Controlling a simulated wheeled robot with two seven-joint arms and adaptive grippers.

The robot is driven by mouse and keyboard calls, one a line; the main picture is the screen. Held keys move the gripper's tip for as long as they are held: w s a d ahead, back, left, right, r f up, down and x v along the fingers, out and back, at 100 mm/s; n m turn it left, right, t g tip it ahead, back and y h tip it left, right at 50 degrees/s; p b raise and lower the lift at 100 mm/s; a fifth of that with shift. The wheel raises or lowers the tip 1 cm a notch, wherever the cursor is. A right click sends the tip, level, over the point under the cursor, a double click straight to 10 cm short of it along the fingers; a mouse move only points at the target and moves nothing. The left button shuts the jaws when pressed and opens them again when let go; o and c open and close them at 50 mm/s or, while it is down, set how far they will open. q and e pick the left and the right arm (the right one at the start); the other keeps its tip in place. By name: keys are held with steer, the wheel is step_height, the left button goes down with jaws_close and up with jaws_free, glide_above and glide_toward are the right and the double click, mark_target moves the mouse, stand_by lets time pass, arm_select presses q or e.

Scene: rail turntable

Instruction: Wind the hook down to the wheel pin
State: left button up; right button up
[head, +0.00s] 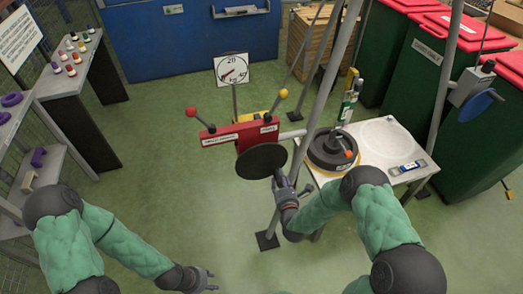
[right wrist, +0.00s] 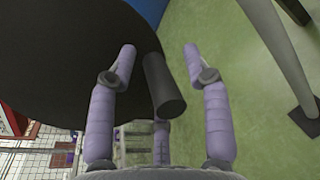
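A dark round wheel (head: 333,150) with a yellow rim lies on the white table; an orange part shows on it. A narrow green and white upright piece (head: 346,108) stands above it, with a small yellow piece (head: 352,74) at its top. I cannot tell which part is the pin or the hook. A black disc (head: 261,161) is mounted on the red unit (head: 240,132). My right gripper (head: 281,183) is at the disc's lower right. In the right wrist view its open fingers stand either side of the disc's black handle (right wrist: 163,84). My left gripper (head: 208,281) is open and empty, low over the floor.
A grey box with a blue crank (head: 478,106) is on the right tripod leg. Grey legs (head: 328,80) slant around the table. A dial (head: 231,70) stands behind the red unit. Shelves (head: 75,80) line the left; green bins (head: 428,72) stand right.

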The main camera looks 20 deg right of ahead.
steer(key=shift+s+a+f, duration=0.1)
steer(key=shift+a+f, duration=0.05)
steer(key=shift+s, duration=0.1)
steer(key=shift+s+f, duration=0.1)
steer(key=shift+s, duration=0.1)
steer(key=s, duration=0.7)
steer(key=shift+s+p, duration=0.3)
steer(key=shift+p, duration=0.1)
stand_by(0.4)
steer(key=shift+w+a+f+m+t+y+p, duration=0.1)
steer(key=shift+w+m+t+y+p, duration=0.3)
steer(key=shift+w+m, duration=1.55)
steer(key=shift+w+a+m+t+y+p, duration=0.1)
steer(key=shift+w+m+t+y+p, duration=0.45)
steer(key=shift+m, duration=2.65)
steer(key=shift+w+a+f+m+t+y+p, duration=0.1)
steer(key=shift+w+m+t+y, duration=0.15)
steer(key=shift+w+m, duration=1.8)
steer(key=shift+s+m, duration=0.5)
steer(key=shift+s, duration=0.05)
steer(key=shift+c, duration=0.3)
